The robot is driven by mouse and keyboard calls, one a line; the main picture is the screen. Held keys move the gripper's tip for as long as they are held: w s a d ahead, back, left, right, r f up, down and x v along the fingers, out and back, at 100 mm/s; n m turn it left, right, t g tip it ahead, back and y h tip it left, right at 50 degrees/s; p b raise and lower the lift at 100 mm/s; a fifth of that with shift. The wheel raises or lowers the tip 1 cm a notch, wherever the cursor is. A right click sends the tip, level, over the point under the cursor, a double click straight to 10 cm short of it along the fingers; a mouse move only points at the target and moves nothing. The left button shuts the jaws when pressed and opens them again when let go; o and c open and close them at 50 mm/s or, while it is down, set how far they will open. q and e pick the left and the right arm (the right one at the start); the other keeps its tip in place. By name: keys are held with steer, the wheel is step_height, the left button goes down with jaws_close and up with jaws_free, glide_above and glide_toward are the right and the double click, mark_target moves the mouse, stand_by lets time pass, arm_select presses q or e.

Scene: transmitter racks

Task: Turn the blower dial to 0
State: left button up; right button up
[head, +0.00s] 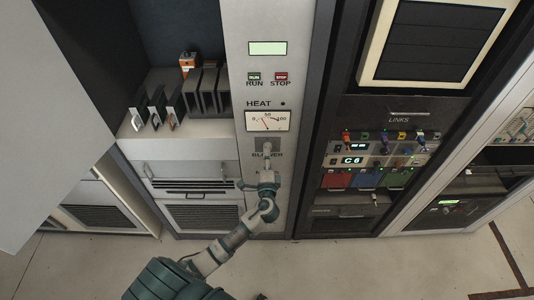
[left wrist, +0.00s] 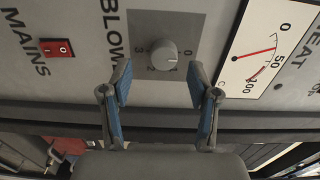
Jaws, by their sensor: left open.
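The blower dial (left wrist: 163,55) is a round light-grey knob on a darker grey square plate in the left wrist view. A white mark on the knob points toward the right of that picture. The BLOWER label (left wrist: 115,35) is beside the plate, partly hidden by a finger. My left gripper (left wrist: 159,86) is open, its blue-padded fingers on either side just short of the knob, with nothing between them. In the head view my left gripper (head: 267,158) is at the blower plate (head: 267,143) and covers part of the label. My right gripper is not in view.
A red MAINS switch (left wrist: 56,48) and the HEAT meter (left wrist: 268,45) flank the dial on the panel. RUN (head: 254,77) and STOP (head: 281,77) buttons sit higher up. A links rack (head: 375,160) with coloured plugs stands to the right.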

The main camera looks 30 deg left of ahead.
arm_select(q)
steer(key=v, duration=0.8)
steer(key=shift+s+d, duration=0.15)
steer(key=shift+d, duration=0.05)
step_height(320, 180, down, 20)
steer(key=s+d+g+h, duration=0.1)
steer(key=g+h, duration=0.2)
steer(key=g, duration=0.1)
steer(key=s+d+f+n+g+h, duration=0.1)
steer(key=s+f+g+h, duration=0.1)
steer(key=s+f, duration=0.5)
steer(key=s+d+f+g+h, duration=0.1)
steer(key=s+f+g, duration=0.15)
steer(key=f, duration=0.85)
steer(key=s+f+n+g+h, duration=0.1)
steer(key=s+f+n+g, duration=0.1)
steer(key=s+f, duration=0.4)
steer(key=s+d+f+n+g+h, duration=0.1)
steer(key=s+f, duration=0.6)
steer(key=s, duration=1)
steer(key=s+d+f+n+g+h, duration=0.1)
steer(key=s+f+n+g, duration=0.2)
steer(key=s, duration=0.8)
step_height(320, 180, down, 4)
steer(key=shift+s+r+n, duration=0.2)
steer(key=shift+n, duration=0.9)
steer(key=shift+d, duration=0.15)
